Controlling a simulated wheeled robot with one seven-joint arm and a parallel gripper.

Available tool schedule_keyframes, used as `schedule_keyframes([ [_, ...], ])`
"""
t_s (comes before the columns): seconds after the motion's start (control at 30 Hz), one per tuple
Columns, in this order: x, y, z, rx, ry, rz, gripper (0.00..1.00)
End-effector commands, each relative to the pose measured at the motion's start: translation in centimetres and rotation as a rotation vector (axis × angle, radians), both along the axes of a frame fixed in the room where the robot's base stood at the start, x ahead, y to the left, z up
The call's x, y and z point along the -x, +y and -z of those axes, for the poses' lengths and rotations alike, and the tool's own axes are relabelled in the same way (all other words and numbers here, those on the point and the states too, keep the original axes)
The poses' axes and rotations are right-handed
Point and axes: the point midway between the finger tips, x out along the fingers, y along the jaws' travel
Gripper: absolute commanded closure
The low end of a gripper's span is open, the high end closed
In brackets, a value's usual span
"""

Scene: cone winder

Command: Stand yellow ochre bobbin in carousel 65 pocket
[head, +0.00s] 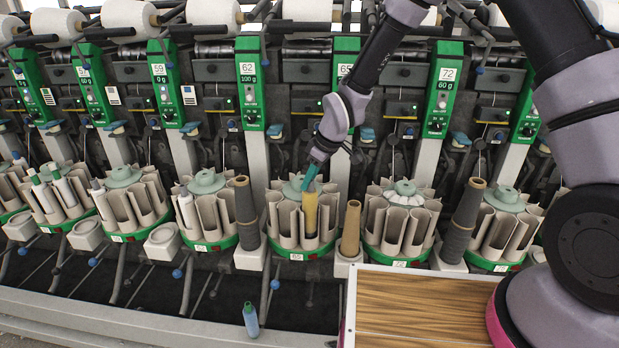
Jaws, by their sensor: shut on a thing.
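The yellow ochre bobbin (310,213) stands nearly upright at the front of a beige carousel (284,226) with a green base, below and left of the unit sign marked 65 (345,69). Its lower part lines up with a front pocket. I cannot tell whether it rests on the pocket floor. My gripper (311,182), with teal fingers, reaches down from above and is shut on the bobbin's top end. The small label on the carousel's base is too small to read surely.
Brown cones (350,230) and dark grey cones (246,213) stand beside the carousels. More carousels (398,222) stand on both sides, some holding white bobbins (43,193). A wood-topped surface (420,307) is at the lower right.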

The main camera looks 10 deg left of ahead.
Motion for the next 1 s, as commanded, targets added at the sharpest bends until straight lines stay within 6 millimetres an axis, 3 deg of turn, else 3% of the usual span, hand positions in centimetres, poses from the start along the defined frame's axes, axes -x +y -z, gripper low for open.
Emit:
schedule_keyframes([
  [1.0, 0.1, 0.0, 2.6, 0.000, 0.000, -0.001, 1.00],
])
